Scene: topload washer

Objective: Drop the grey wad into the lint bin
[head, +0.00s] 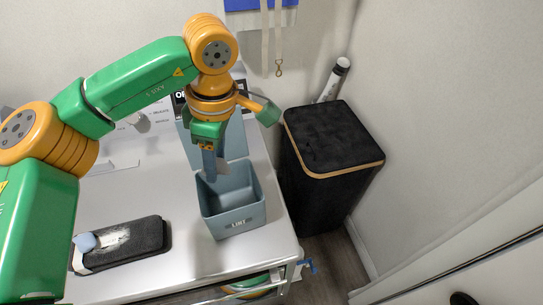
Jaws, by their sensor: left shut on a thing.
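The lint bin (236,222) is a blue-grey open box labelled LINT, standing on the white washer top. Its lid (235,141) stands open at the back. My left gripper (213,172) points down over the back left part of the bin's opening. It is shut on a small grey piece, the grey wad (222,168), which shows beside the fingers and is partly hidden by them. I cannot tell exactly how high it is above the bin floor. The visible bin floor looks empty. My right gripper does not show.
A dark pad with whitish fuzz (125,240) and a pale blue end lies on the washer top (185,265) at the front left. A tall black hamper (335,140) stands to the right. A strap with a clip (278,40) hangs on the wall behind.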

